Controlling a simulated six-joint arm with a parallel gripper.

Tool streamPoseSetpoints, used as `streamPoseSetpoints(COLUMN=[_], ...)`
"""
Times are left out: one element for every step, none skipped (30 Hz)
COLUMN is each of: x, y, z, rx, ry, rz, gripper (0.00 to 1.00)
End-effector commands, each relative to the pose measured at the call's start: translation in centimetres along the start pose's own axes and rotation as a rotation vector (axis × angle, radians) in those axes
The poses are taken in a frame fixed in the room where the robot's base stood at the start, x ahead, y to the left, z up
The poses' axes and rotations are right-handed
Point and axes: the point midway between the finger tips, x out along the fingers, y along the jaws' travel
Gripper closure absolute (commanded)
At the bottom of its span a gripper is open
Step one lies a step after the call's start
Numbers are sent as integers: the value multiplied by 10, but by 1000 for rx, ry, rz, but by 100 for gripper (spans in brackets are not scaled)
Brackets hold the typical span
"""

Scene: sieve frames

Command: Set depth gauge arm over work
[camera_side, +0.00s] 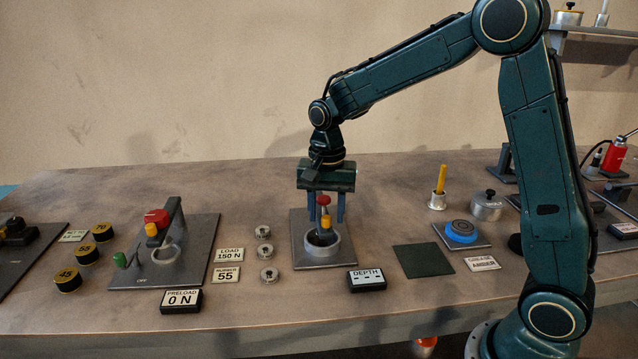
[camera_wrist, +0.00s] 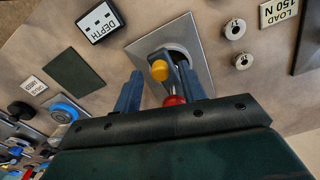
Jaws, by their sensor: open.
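The depth gauge station is a grey plate (camera_side: 297,240) with a round metal cup (camera_side: 322,254). A red knob (camera_side: 323,200) and a yellow knob (camera_side: 325,222) stand above the cup in the side view. The gauge arm itself is mostly hidden by my fingers. My gripper (camera_side: 326,215) points down with its blue fingers apart, one on each side of the red knob. In the wrist view the red knob (camera_wrist: 174,100) shows between the fingers, and the yellow knob (camera_wrist: 159,70) lies beyond it. Contact with either finger cannot be told. The DEPTH display (camera_side: 367,280) shows dashes.
Several small metal pieces (camera_side: 265,254) stand left of the plate. Farther left is the preload fixture (camera_side: 160,240) with its display (camera_side: 182,300) reading 0 N. A dark green mat (camera_side: 423,261) and a blue round pad (camera_side: 461,232) lie to the right.

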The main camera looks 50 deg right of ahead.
Motion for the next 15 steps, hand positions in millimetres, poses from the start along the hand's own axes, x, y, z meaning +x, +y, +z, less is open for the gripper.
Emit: streamPoseSetpoints(x=[-4,-7,-10,-14,-17,-22,-27,-32,-38,-42,-48,-55,-60,-65,-72], y=[0,0,0,-1,-1,0,0,-1,-1,-1,-1,0,-1,-1,-1], z=[0,0,0,0,0,0,0,0,-1,0,0,0,0,0,0], rx=[0,0,0,0,0,0,0,0,0,0,0,0,0,0,0], ry=[2,2,2,2,2,2,3,3,3,3,3,3,4,3,3], rz=[-2,-2,-2,-3,-3,-3,-4,-4,-5,-4,-5,-5,-5,-5,-5], gripper=[59,59,59,59,59,59,59,59,59,59,59,59,59,59,59])
